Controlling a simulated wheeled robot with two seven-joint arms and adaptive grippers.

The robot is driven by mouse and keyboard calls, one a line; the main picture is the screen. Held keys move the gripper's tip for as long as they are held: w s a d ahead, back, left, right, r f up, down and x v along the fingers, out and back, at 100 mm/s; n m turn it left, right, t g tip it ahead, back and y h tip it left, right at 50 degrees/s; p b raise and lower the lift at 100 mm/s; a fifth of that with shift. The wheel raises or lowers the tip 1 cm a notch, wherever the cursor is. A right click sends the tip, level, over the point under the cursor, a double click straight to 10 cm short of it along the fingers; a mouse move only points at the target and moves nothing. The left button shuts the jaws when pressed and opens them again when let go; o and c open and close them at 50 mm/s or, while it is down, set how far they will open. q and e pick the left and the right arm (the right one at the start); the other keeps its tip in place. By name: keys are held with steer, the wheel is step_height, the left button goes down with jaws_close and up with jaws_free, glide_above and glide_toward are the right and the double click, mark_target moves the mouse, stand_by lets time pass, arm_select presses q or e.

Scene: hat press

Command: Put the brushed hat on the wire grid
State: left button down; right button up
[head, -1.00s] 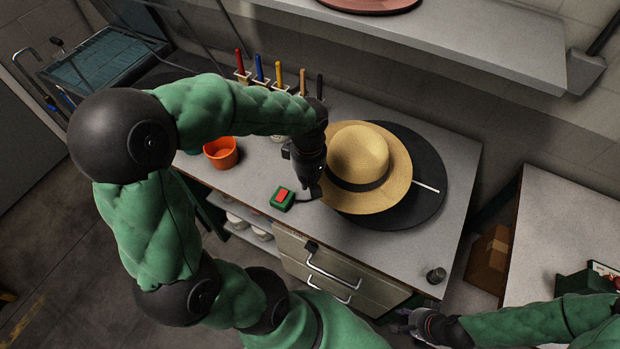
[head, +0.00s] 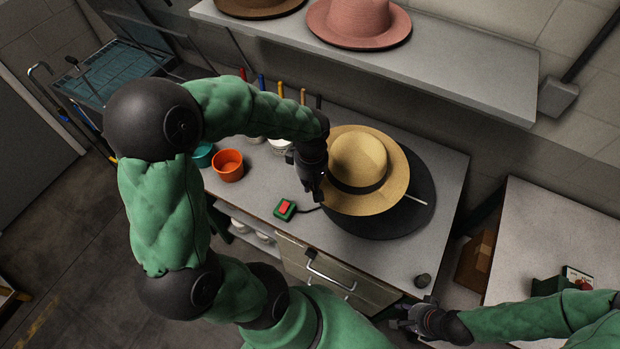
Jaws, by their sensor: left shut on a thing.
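A straw-coloured hat (head: 358,154) with a dark band sits over a dark round disc (head: 425,185) on the grey workbench. My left gripper (head: 319,196) is shut on the left edge of its brim. I cannot tell whether the hat touches the disc or hangs just above it. No wire grid is clear to me; a dark teal panel (head: 110,78) on a frame at the far left could be it, but its surface is too dim to tell. My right gripper (head: 404,322) is low, in front of the bench, away from the hat; its fingers are too small to read.
A wall shelf (head: 470,75) above holds a pink hat (head: 360,22) and a brown hat. Another table (head: 540,220) is at the right.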

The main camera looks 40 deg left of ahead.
arm_select(q)
steer(key=shift+w+d+r+p, duration=0.1)
steer(key=shift+r+p, duration=1.75)
steer(key=shift+p, duration=0.7)
steer(key=shift+f, duration=0.1)
